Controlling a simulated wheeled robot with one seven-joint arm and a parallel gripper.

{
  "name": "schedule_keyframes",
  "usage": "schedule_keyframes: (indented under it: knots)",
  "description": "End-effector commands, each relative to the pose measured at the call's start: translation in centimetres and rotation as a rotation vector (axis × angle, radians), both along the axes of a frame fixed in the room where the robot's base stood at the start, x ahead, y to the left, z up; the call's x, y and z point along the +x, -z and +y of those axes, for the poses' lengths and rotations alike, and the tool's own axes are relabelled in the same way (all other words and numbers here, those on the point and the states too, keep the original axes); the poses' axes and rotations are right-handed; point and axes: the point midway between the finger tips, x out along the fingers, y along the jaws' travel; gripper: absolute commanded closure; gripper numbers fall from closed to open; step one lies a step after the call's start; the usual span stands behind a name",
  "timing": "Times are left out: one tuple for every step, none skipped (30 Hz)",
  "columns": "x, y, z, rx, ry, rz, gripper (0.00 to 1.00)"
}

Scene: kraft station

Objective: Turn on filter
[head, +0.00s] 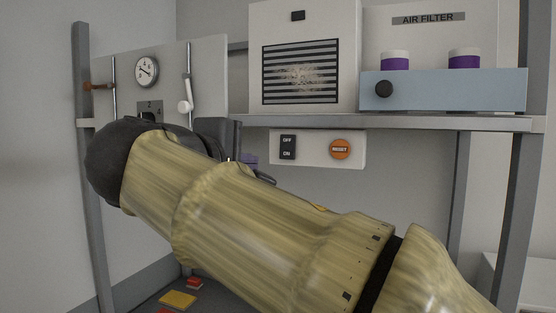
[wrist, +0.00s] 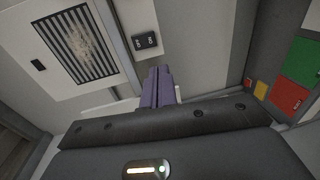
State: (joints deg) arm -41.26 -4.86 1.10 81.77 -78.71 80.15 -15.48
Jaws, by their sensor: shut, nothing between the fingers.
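The air filter unit is a white box with a dusty striped grille (head: 300,72) on the shelf; the grille also shows in the wrist view (wrist: 82,42). Below the shelf, a white panel (head: 315,160) carries a black OFF/ON rocker switch (head: 287,147) and an orange RESET button (head: 340,149). The switch shows in the wrist view (wrist: 147,41), just beyond my fingertips. I cannot tell which way it is pressed. My gripper (wrist: 158,72) is shut and empty, its purple fingers pointing toward the switch area.
The AIR FILTER sign (head: 428,18) is above a blue box (head: 445,92) with a black knob and purple-white jars. A gauge board (head: 160,80) with pipes and a white lever stands left. The shelf edge (head: 400,123) overhangs the switch panel. Coloured blocks (head: 178,299) lie below.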

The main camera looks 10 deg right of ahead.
Motion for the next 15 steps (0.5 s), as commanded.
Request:
schedule_keyframes:
  knots:
    - [-0.41, -0.93, 0.01, -0.004, 0.006, -0.020, 1.00]
    - [-0.55, -1.18, -0.04, -0.006, 0.009, -0.025, 1.00]
    - [-0.63, -1.34, -0.10, -0.008, 0.013, -0.029, 1.00]
    - [-0.64, -1.37, -0.12, -0.009, 0.014, -0.030, 1.00]
    - [-0.63, -1.34, -0.14, -0.009, 0.014, -0.029, 1.00]
    - [-0.62, -1.30, -0.14, -0.009, 0.014, -0.028, 1.00]
    - [-0.60, -1.29, -0.13, -0.009, 0.014, -0.028, 1.00]
    - [-0.60, -1.29, -0.14, -0.009, 0.014, -0.028, 1.00]
    - [-0.59, -1.28, -0.15, -0.008, 0.013, -0.027, 1.00]
    - [-0.58, -1.26, -0.14, -0.008, 0.013, -0.027, 1.00]
    - [-0.56, -1.26, -0.15, -0.008, 0.013, -0.027, 1.00]
    - [-0.50, -1.26, -0.20, -0.008, 0.013, -0.027, 1.00]
    - [-0.41, -1.26, -0.26, -0.009, 0.013, -0.027, 1.00]
    - [-0.29, -1.26, -0.33, -0.009, 0.013, -0.027, 1.00]
    - [-0.09, -1.26, -0.49, -0.009, 0.014, -0.027, 1.00]
